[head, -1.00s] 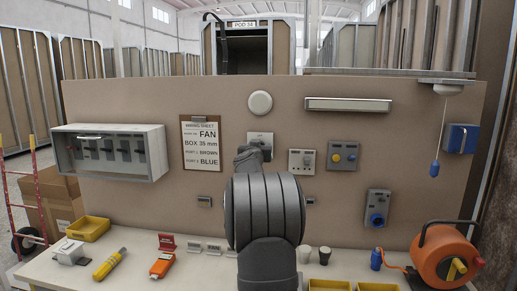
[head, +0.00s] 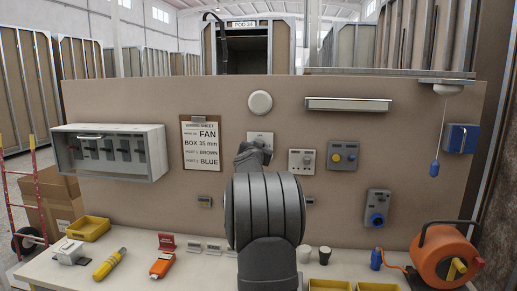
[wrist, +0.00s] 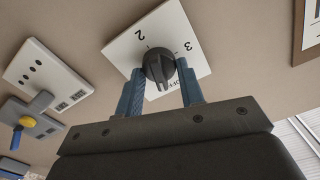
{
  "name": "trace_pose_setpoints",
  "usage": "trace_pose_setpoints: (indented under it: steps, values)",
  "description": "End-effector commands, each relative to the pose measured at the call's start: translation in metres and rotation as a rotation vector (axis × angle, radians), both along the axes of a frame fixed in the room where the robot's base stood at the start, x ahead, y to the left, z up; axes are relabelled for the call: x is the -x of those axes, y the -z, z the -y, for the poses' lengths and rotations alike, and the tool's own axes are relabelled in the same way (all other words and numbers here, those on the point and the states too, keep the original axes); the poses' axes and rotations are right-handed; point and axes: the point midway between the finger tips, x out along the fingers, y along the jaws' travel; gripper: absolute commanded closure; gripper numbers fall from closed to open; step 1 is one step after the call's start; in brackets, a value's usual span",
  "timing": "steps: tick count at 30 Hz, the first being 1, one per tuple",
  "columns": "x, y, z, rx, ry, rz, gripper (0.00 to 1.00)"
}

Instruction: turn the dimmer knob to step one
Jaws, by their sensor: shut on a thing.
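The dimmer is a white square plate (wrist: 120,45) on the board, with a round dark knob (wrist: 158,66) at its middle. In the wrist view the marks 2 and 3 show on the plate, and some lettering is partly covered near the right finger. My gripper (wrist: 161,76) has one blue-grey finger on each side of the knob and is shut on it. I cannot tell which mark the knob points to. In the head view the top of the dimmer plate (head: 260,135) shows; my arm hides the knob and fingers.
Tools, yellow bins and an orange cable reel (head: 445,256) stand on the bench below.

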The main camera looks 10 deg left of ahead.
Motion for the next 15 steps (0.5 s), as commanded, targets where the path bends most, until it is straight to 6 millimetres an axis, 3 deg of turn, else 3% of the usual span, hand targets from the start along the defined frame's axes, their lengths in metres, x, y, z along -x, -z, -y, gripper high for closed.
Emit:
trace_pose_setpoints:
  steps: [15]
  values:
    - [0.0000, -0.0005, 0.0023, -0.489, 0.001, 0.003, 0.88]
